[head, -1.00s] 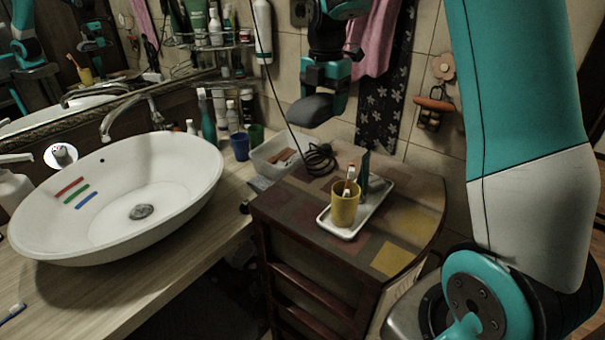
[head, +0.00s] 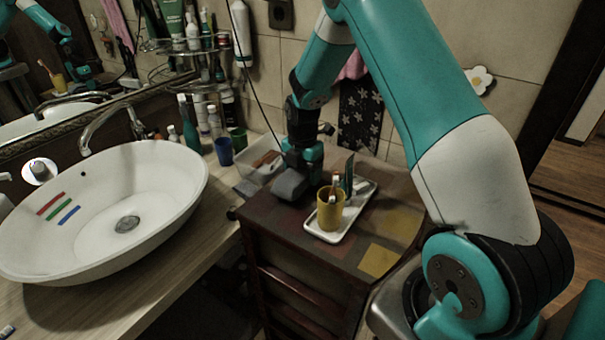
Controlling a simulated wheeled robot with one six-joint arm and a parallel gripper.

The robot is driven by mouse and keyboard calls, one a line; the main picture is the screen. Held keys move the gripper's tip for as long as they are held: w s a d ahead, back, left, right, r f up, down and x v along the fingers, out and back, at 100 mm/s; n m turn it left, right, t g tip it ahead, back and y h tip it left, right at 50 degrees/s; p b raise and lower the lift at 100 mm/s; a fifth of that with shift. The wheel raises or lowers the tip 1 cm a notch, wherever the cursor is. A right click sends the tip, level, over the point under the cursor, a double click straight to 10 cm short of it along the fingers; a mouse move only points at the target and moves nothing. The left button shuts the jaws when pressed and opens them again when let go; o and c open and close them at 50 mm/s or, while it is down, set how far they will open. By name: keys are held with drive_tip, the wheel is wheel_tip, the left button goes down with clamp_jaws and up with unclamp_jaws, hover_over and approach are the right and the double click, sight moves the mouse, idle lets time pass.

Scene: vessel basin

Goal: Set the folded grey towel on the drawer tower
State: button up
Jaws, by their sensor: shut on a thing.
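The folded grey towel (head: 290,186) is a small dark-grey bundle at the end of my arm. My gripper (head: 301,170) is shut on it, pointing down over the back left of the drawer tower (head: 274,217). The towel is at or just above the tower's patterned top; I cannot tell whether it touches. The fingertips are partly hidden by the towel and the gripper body.
A white tray (head: 357,213) with a yellow cup (head: 330,210) holding a toothbrush stands just right of the towel. A clear bin (head: 256,163) is behind left. The white basin (head: 100,205) is at left. The tower's front left top is clear.

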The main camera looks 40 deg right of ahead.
drive_tip(key=shift+f, duration=0.8)
drive_tip(key=shift+f, duration=0.2)
drive_tip(key=o, duration=0.9)
drive_tip(key=shift+r, duration=0.1)
drive_tip(key=shift+r, duration=0.1)
